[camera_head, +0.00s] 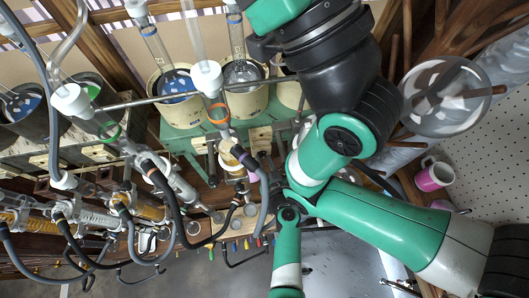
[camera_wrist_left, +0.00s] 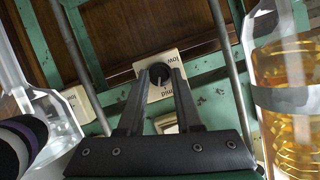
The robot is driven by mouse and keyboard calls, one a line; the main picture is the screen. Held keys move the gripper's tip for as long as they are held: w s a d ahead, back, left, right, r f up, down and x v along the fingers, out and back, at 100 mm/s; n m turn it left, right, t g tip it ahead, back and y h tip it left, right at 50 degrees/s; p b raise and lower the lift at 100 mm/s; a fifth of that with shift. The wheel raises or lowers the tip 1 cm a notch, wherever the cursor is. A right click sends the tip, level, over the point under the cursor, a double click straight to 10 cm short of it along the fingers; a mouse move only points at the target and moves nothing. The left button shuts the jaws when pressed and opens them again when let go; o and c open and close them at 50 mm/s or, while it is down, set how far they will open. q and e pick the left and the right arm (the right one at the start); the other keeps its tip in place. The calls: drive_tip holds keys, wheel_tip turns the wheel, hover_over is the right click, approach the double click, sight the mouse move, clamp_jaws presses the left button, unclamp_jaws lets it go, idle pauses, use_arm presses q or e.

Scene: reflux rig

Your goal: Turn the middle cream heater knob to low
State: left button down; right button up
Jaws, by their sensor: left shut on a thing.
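The middle cream heater knob (camera_wrist_left: 159,73) is a small dark round knob on a cream plate (camera_wrist_left: 187,60) in the left wrist view. The plate carries printed words, with "low" upside down near its top right. My left gripper (camera_wrist_left: 160,76) has its two black fingers closed on either side of the knob. The fingers cover part of the plate, and the exact pointer direction is hard to tell. In the head view, my green and black arm (camera_head: 335,150) reaches over the rig, and the fingertips cannot be made out there. My right gripper is not in view.
Glass with amber liquid (camera_wrist_left: 285,80) stands close to the right of my gripper in the wrist view. Clear glass (camera_wrist_left: 45,110) is close on the left. Cream pots (camera_head: 183,108), hoses and glass tubes crowd the head view. A pink mug (camera_head: 434,176) is at the right.

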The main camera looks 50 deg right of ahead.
use_arm(q)
drive_tip(key=shift+a+r+n+h+p, duration=0.1)
drive_tip(key=shift+n+h+p, duration=0.2)
drive_tip(key=shift+n+p, duration=0.35)
drive_tip(key=shift+w+n+g+h, duration=0.1)
drive_tip(key=shift+n+g+h, duration=0.55)
drive_tip(key=shift+n, duration=0.2)
drive_tip(key=c, duration=0.6)
unclamp_jaws()
